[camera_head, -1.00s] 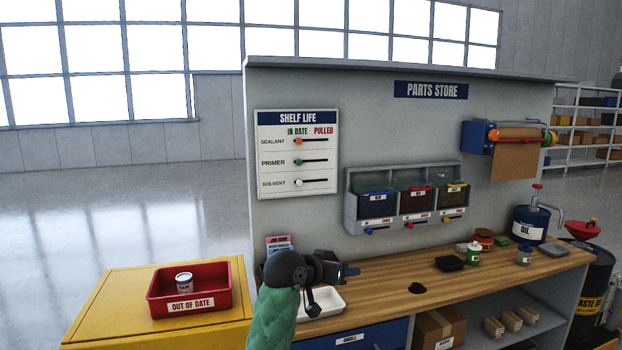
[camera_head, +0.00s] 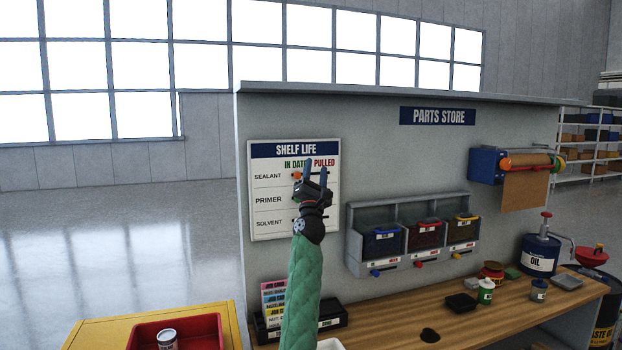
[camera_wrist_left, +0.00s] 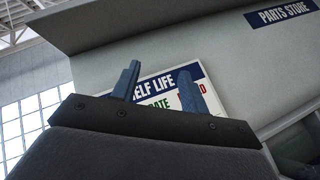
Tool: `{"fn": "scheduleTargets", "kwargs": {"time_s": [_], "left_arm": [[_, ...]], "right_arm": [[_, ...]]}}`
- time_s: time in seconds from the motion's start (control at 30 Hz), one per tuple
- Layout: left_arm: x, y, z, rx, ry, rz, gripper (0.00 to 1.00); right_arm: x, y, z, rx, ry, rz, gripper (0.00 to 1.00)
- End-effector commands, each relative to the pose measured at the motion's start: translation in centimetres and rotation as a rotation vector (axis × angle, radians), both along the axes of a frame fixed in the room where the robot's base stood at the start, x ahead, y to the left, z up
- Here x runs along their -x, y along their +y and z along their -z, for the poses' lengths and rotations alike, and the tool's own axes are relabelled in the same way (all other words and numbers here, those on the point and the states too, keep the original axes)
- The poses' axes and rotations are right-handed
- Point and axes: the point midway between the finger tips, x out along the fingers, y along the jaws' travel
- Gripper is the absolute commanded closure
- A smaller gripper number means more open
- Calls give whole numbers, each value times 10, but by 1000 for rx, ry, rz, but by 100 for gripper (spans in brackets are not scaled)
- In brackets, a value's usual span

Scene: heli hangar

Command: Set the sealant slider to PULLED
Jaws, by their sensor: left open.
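The SHELF LIFE board (camera_head: 264,218) hangs on the grey wall panel, with rows for SEALANT, PRIMER and SOLVENT and columns IN DATE and PULLED. The orange sealant knob (camera_head: 297,175) sits at the left, IN DATE end of its slot. My left gripper (camera_head: 315,173) is raised in front of the board, its blue fingers open and pointing up, just right of the orange knob. It hides most of the sealant slot and the primer and solvent knobs. In the left wrist view the open fingers (camera_wrist_left: 156,85) stand before the board (camera_wrist_left: 185,72); no knob shows there. My right gripper is out of view.
A wooden bench (camera_head: 390,325) runs below, with a black holder of coloured cards (camera_head: 273,297) at its left end. Three small bins (camera_head: 426,238) hang right of the board. A red tray (camera_head: 205,330) sits on a yellow cabinet. The space left of the board is clear.

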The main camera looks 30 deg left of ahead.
Motion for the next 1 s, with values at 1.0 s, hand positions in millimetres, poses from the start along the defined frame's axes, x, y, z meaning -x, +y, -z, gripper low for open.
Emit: {"fn": "scheduleTargets", "kwargs": {"time_s": [1.0], "left_arm": [[-61,111,54,663,81,3,56]], "right_arm": [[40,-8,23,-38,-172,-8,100]]}}
